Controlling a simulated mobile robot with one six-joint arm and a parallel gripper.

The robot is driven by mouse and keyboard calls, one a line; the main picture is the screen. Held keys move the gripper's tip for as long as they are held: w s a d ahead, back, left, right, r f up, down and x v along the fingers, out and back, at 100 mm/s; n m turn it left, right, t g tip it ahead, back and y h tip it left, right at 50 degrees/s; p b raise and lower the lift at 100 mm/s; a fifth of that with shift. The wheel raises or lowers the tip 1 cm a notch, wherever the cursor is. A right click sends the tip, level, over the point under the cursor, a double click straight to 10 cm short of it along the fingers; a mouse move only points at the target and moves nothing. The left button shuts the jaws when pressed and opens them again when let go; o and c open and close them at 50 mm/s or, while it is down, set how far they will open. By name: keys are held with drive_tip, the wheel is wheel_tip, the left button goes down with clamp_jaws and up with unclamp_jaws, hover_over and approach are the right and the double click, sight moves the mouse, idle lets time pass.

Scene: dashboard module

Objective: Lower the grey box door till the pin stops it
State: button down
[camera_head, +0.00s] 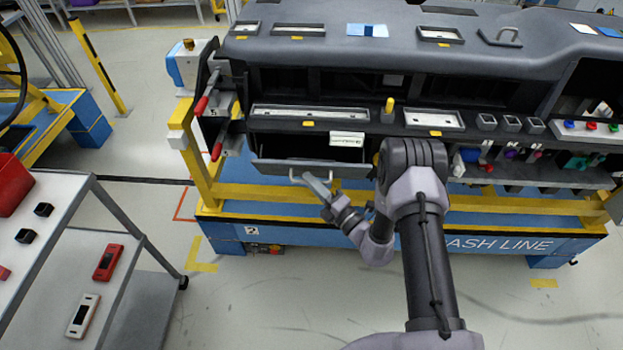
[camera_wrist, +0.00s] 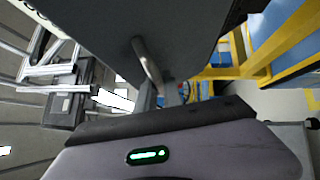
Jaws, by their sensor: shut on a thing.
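The grey box door (camera_head: 270,163) is a wide panel on the front of the dashboard module, tilted outward, with a dark opening above it. Its light bar handle (camera_head: 294,178) is on the door's front. My gripper (camera_head: 318,185) is at this handle and shut on it. In the wrist view the door (camera_wrist: 95,40) fills the top, and the curved metal handle (camera_wrist: 148,65) runs down to my gripper (camera_wrist: 165,93). No stop pin can be made out at the door; its far edge and inside are partly hidden.
Red-handled clamps (camera_head: 206,98) stick out at the left. The blue and yellow line base (camera_head: 330,231) runs below. A grey cart (camera_head: 122,262) stands at the lower left. Floor between is clear.

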drive_tip(key=shift+s+f, duration=0.45)
drive_tip(key=shift+f, duration=0.2)
drive_tip(key=c, duration=1.8)
unclamp_jaws()
drive_tip(key=shift+w, duration=0.1)
drive_tip(key=shift+o, duration=0.2)
drive_tip(key=p+v, duration=0.2)
drive_tip(key=v, duration=1.5)
drive_tip(key=shift+s+p, duration=0.25)
drive_tip(key=shift+p, duration=0.15)
drive_tip(key=shift+d+f, duration=0.15)
